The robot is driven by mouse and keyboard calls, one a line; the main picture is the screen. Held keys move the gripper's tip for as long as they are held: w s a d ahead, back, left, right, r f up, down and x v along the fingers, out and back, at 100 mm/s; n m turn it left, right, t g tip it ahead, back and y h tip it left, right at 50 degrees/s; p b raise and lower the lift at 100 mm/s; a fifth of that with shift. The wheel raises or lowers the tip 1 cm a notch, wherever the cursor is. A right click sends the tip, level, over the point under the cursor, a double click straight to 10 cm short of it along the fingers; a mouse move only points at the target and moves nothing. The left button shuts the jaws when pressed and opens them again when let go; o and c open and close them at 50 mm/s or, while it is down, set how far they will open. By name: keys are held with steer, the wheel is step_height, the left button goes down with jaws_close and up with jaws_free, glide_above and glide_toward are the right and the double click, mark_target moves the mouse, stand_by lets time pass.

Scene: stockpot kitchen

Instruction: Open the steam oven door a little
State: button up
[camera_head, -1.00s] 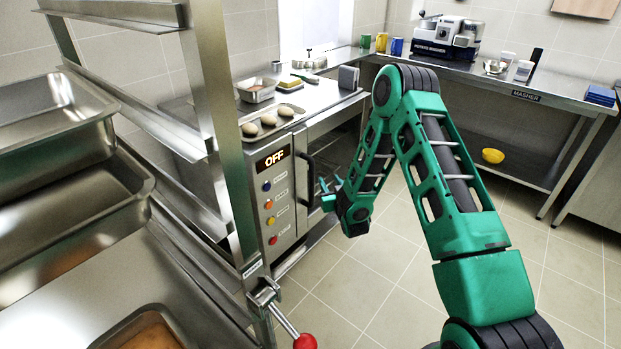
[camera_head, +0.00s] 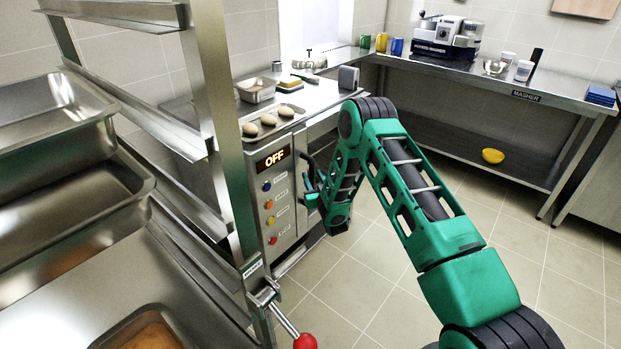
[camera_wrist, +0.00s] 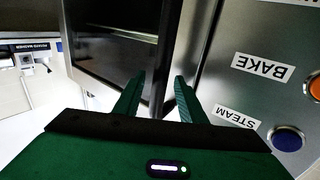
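The steam oven (camera_head: 283,200) stands at the middle left in the head view, with an OFF display and a column of coloured buttons on its steel front. Its dark upright handle (camera_head: 305,158) is partly hidden by my arm. In the wrist view, the handle (camera_wrist: 166,50) runs between my gripper's two green fingers. My gripper (camera_wrist: 157,98) is open around the handle, with gaps visible beside it. In the wrist view, the door's dark glass (camera_wrist: 115,50) in its steel frame lies to the left. I cannot tell whether the door is fully shut.
Eggs or similar ovals (camera_head: 268,120) lie in a tray on the oven top, near a steel pan (camera_head: 256,91). A steel rack (camera_head: 215,120) stands close on the left. A masher counter (camera_head: 520,92) is at the back. The tiled floor (camera_head: 370,270) before the oven is clear.

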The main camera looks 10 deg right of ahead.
steer(key=shift+w, duration=0.85)
steer(key=shift+c, duration=0.2)
